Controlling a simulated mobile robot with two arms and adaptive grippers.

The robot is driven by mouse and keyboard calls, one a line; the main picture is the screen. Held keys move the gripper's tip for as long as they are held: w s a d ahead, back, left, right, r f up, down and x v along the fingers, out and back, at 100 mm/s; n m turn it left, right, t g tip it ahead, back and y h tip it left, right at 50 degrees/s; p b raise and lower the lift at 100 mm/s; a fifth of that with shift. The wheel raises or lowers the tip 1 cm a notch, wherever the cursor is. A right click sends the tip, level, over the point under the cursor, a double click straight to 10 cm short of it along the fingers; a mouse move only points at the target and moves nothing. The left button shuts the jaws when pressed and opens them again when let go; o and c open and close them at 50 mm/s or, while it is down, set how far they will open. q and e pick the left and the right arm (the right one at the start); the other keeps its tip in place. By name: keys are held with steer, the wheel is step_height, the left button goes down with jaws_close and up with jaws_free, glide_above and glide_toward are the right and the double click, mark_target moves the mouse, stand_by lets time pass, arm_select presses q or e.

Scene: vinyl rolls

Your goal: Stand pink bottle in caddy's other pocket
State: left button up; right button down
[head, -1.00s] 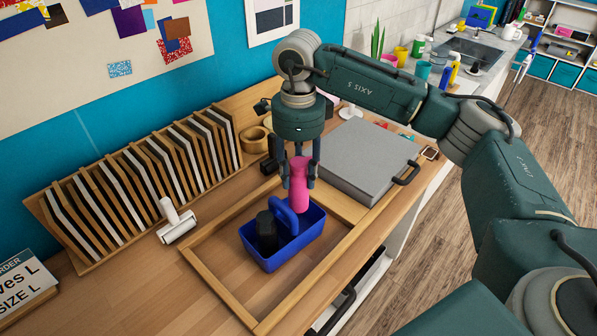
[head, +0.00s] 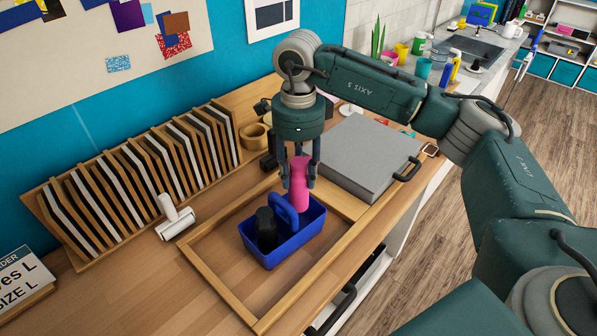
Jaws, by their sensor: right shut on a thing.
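The pink bottle (head: 299,186) is upright in my right gripper (head: 299,176), whose fingers are shut around its upper part. The bottle is over the right pocket of the blue caddy (head: 270,258), behind the handle from this view. Its lower end overlaps the caddy's far rim in the picture; I cannot tell how deep it reaches. A black bottle (head: 266,228) stands in the caddy's left pocket. The caddy's handle (head: 284,212) runs between the two. My left gripper is not in view.
The caddy sits inside a wooden frame (head: 217,289) on the worktop. A grey box (head: 366,158) lies to the right. A slotted rack of boards (head: 140,180) and a white roller (head: 174,218) are at left. The frame's left part is clear.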

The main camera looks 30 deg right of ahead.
mark_target(298, 198)
steer(key=shift+f+b, duration=1.05)
steer(key=shift+f, duration=0.35)
steer(key=shift+f, duration=0.15)
steer(key=shift+f+b, duration=1.05)
steer(key=shift+f, duration=0.2)
steer(key=shift+f+b, duration=1.05)
steer(key=shift+f, duration=0.35)
steer(key=shift+f, duration=0.1)
